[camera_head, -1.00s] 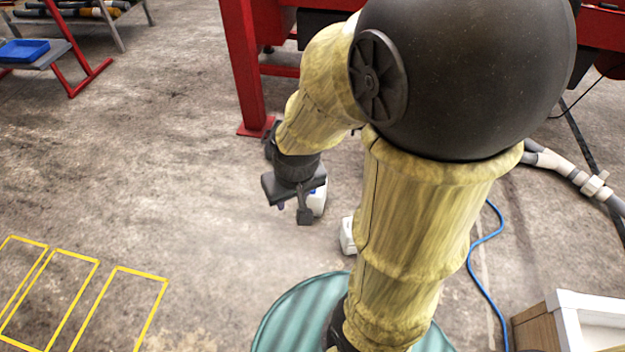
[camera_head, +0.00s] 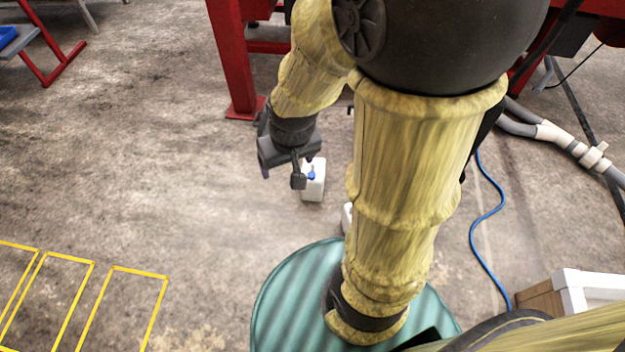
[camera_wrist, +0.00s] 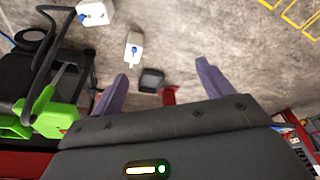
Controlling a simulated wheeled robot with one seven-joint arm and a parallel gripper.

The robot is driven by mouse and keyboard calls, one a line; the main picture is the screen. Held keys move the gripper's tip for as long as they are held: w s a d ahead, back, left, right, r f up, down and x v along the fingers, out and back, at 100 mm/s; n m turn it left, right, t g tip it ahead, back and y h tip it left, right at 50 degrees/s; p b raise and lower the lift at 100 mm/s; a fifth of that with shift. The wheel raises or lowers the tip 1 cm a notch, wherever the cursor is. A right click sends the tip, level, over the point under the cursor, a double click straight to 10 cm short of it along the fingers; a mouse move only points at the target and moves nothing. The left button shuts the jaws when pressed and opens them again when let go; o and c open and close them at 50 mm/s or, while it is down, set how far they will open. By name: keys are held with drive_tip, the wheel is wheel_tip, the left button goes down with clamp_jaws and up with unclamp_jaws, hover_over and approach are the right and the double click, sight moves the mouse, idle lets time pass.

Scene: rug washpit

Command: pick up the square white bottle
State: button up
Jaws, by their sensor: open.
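A boxy white bottle with a blue cap (camera_head: 314,188) stands upright on the floor in the head view, just right of my gripper (camera_head: 284,172). It also shows in the wrist view (camera_wrist: 134,50), beyond and left of the gap between my fingers. My gripper is open and empty in the wrist view (camera_wrist: 163,82), with its fingers spread apart and not touching the bottle. A second white container with a blue cap (camera_wrist: 95,12) is cut by the top edge of the wrist view. In the head view my arm mostly hides it (camera_head: 347,214).
Green and black equipment with a bent handle (camera_wrist: 60,112) is at left in the wrist view. A red frame leg (camera_head: 232,60) stands behind my gripper. A blue hose (camera_head: 490,215) lies at right. The floor to the left is open, with yellow floor lines (camera_head: 112,268).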

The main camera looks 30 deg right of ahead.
drive_tip(key=o, duration=0.4)
drive_tip(key=w+f+m+b, duration=0.1)
drive_tip(key=w+f, duration=0.2)
drive_tip(key=f, duration=0.1)
drive_tip(key=w+a+f+m+t+b, duration=0.1)
drive_tip(key=w+f, duration=0.3)
drive_tip(key=w+f+m+b, duration=0.1)
drive_tip(key=w+f, duration=0.2)
drive_tip(key=f, duration=0.2)
drive_tip(key=shift+w+a+m+b, duration=0.25)
drive_tip(key=shift+a+m+b, duration=0.05)
drive_tip(key=shift+a+b, duration=0.05)
drive_tip(key=m+t+h+b, duration=0.3)
drive_tip(key=t+h+b, duration=0.7)
drive_tip(key=t+b, duration=0.15)
approach(312, 184)
drive_tip(key=v, duration=0.3)
drive_tip(key=shift+s+a, duration=0.1)
drive_tip(key=shift+a, duration=0.1)
drive_tip(key=b+x, duration=0.1)
drive_tip(key=x, duration=0.3)
drive_tip(key=b+x, duration=0.2)
drive_tip(key=x, duration=0.1)
drive_tip(key=b+x, duration=0.2)
drive_tip(key=x, duration=0.2)
drive_tip(key=shift+d+f, duration=0.25)
drive_tip(key=shift+f, duration=0.05)
drive_tip(key=shift+w+d+r, duration=0.15)
drive_tip(key=shift+w+d, duration=0.05)
drive_tip(key=shift+w, duration=0.3)
